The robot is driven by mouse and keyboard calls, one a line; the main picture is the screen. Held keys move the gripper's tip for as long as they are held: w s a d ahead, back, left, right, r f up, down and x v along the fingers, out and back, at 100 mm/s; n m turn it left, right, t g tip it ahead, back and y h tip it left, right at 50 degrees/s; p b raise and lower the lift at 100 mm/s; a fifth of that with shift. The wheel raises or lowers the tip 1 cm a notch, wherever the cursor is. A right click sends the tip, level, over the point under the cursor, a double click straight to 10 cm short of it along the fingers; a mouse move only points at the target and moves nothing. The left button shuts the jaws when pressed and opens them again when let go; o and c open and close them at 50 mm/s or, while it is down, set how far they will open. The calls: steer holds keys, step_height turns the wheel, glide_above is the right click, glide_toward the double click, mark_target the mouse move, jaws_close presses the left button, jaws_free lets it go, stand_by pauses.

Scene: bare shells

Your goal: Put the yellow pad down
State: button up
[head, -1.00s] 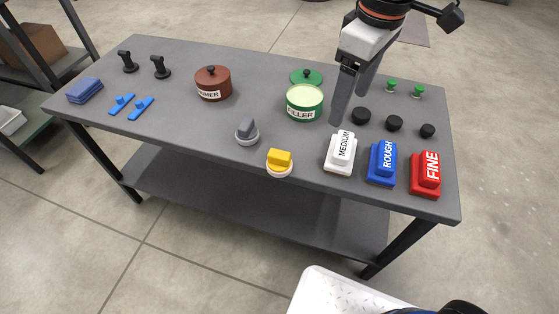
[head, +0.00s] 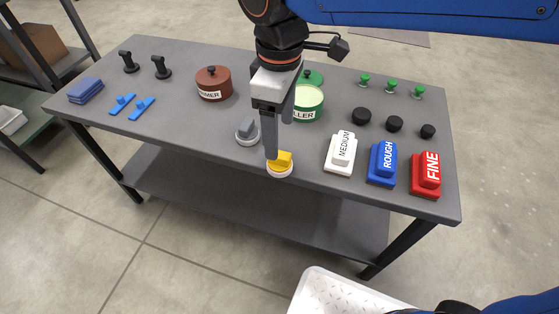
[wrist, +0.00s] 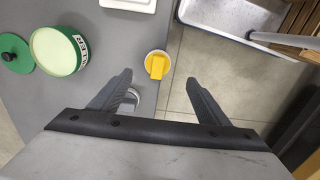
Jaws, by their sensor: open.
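The yellow pad (head: 284,158) sits on a round white base (head: 279,172) near the front edge of the grey table. In the wrist view the yellow pad (wrist: 157,66) lies ahead of the fingertips, between their lines. My gripper (head: 279,138) is open and empty. In the head view one finger overlaps the left side of the pad; I cannot tell whether it touches. The wrist view shows both fingers of my gripper (wrist: 158,78) apart with nothing between the tips.
A grey pad on a round base (head: 247,131) stands just left of my gripper. The green FILLER pot (head: 309,105) is behind, with its lid off. White MEDIUM (head: 341,152), blue ROUGH (head: 382,163) and red FINE (head: 426,174) blocks stand to the right.

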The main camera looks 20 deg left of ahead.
mark_target(280, 154)
steer(key=f, duration=1)
steer(key=shift+w+a, duration=0.1)
steer(key=shift+w, duration=0.15)
steer(key=c, duration=1.2)
steer(key=shift+c, duration=0.2)
